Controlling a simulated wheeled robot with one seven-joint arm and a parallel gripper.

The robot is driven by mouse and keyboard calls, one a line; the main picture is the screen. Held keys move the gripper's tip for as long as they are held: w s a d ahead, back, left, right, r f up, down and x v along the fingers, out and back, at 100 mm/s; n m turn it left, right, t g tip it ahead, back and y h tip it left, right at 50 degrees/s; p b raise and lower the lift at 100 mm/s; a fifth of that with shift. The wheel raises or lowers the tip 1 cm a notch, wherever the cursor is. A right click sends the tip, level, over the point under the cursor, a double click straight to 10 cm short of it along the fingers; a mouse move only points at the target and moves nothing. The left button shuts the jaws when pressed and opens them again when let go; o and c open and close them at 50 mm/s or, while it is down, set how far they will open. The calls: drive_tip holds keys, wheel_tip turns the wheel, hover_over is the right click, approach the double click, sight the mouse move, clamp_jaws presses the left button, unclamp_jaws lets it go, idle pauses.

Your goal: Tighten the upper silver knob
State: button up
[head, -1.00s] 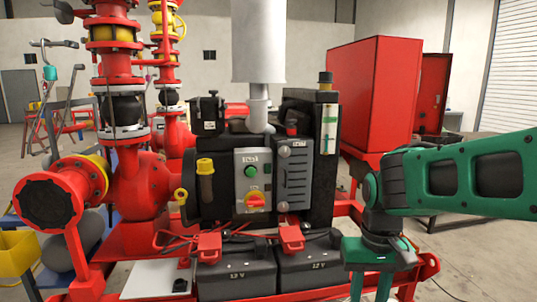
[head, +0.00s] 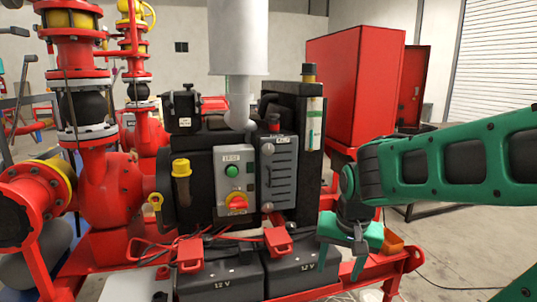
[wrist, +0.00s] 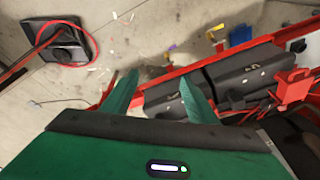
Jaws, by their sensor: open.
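The upper silver knob (head: 267,148) is a small round knob at the top left of the grey vented cover (head: 280,175) on the pump's control unit. A similar lower silver knob (head: 267,206) is at the cover's bottom left. My gripper (wrist: 158,98) is open and empty, with its two green fingers spread in the wrist view. The wrist view does not show the knob.
A control panel with a green button (head: 232,170) and a red-yellow rotary switch (head: 237,203) is left of the cover. Black batteries (head: 222,272) with red terminal covers sit below. A tall black box (head: 307,150) stands right of the cover. Red frame rails surround the batteries.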

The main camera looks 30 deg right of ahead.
drive_tip(key=w+d+r+m+t+h, duration=0.1)
drive_tip(key=w+d+m+t, duration=0.2)
drive_tip(key=w, duration=0.5)
drive_tip(key=m+t+h, duration=0.3)
drive_tip(key=m+t, duration=0.9)
drive_tip(key=m, duration=0.5)
approach(268, 150)
drive_tip(key=x, duration=0.8)
drive_tip(key=shift+w+d, duration=0.15)
drive_tip(key=shift+w, duration=0.15)
drive_tip(key=c, duration=1.1)
